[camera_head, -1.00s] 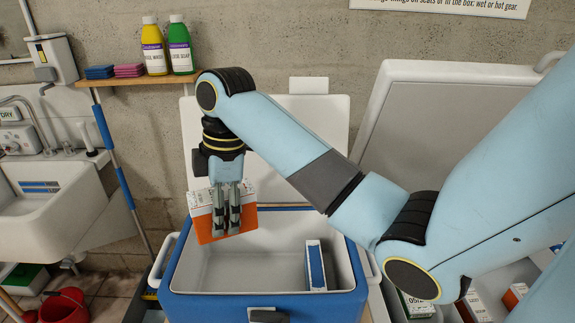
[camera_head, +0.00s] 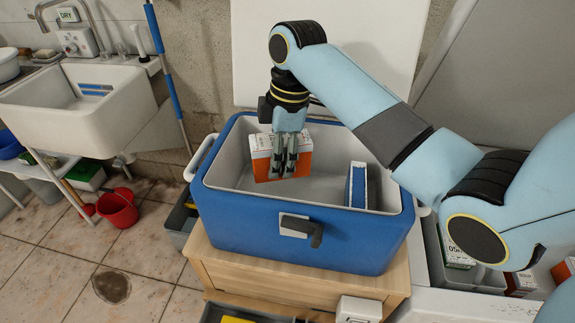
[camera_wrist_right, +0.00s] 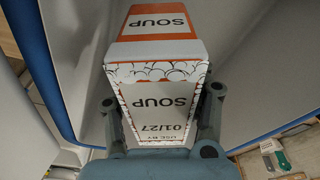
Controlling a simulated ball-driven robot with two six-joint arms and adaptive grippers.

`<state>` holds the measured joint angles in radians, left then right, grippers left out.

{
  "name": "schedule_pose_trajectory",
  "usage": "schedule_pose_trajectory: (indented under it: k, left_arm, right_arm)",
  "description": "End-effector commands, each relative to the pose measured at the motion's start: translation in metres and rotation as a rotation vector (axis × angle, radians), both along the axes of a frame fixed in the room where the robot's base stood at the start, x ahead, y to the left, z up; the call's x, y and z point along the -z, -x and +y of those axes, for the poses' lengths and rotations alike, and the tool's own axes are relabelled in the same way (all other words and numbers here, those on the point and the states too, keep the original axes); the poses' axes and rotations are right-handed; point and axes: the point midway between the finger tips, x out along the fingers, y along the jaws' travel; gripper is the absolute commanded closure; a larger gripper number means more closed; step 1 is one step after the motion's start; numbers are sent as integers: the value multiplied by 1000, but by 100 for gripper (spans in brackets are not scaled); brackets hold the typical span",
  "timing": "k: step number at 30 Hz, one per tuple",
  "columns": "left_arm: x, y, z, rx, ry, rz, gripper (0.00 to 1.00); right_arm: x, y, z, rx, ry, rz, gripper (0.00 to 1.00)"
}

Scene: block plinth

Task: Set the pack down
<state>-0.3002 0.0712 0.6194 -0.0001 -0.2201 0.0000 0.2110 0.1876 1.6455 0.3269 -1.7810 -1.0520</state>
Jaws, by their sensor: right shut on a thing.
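The pack (camera_head: 304,162) is an orange and white carton; the right wrist view shows SOUP and a use-by date on it (camera_wrist_right: 158,95). My right gripper (camera_head: 284,170) points down and is shut on it, one finger on each side in the wrist view. The pack is inside the open blue cool box (camera_head: 290,246), in its left and back part, mostly below the rim. I cannot tell whether its bottom touches the box floor. My left gripper is not in view.
A blue and white pack (camera_head: 358,186) stands in the right part of the box. Bare floor shows between the two packs. The box sits on a wooden plinth (camera_head: 290,283). A sink (camera_head: 75,110) and red bucket (camera_head: 118,208) are at left.

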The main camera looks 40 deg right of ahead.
Motion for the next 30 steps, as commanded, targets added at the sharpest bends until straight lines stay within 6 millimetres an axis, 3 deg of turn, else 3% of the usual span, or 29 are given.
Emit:
schedule_pose_trajectory:
  k: [12, 24, 25, 30]
  left_arm:
    - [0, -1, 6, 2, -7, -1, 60]
    - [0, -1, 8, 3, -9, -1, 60]
    - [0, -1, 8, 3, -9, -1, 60]
    - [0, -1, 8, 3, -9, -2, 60]
  right_arm:
    - [54, 0, 0, 1, 0, 0, 100]
    - [60, 0, 0, 0, 0, -1, 100]
    - [60, 0, 0, 0, 0, 0, 52]
    - [60, 0, 0, 0, 0, -1, 32]
